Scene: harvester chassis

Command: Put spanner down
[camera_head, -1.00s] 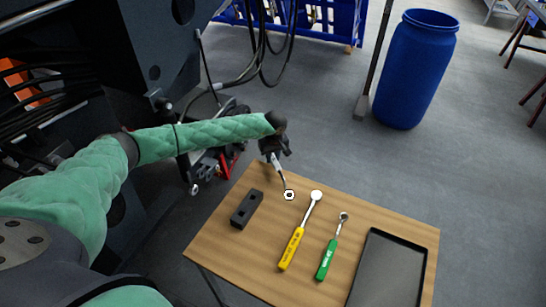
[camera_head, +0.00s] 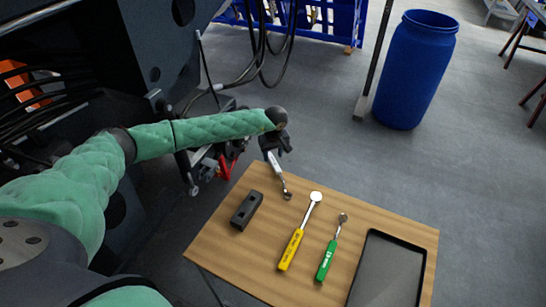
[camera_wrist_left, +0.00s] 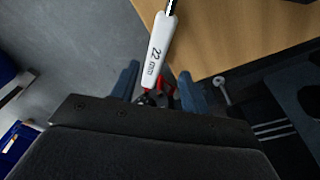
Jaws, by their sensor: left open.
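The spanner (camera_head: 274,162) has a white handle and a metal ring end. It lies at the table's far left edge, its ring end over the wooden table (camera_head: 225,240). In the left wrist view its handle (camera_wrist_left: 158,48), marked 22 mm, runs between my two fingers. My left gripper (camera_head: 277,148) is at the handle end with its jaws open around the handle. I cannot tell whether the spanner fully rests on the wood. My right gripper is not in view.
On the table are a black block (camera_head: 246,211), a yellow-handled tool (camera_head: 291,250), a green-handled tool (camera_head: 326,262) and a dark tray (camera_head: 388,275). A blue barrel (camera_head: 414,70) stands on the floor behind. Dark machinery is at the left.

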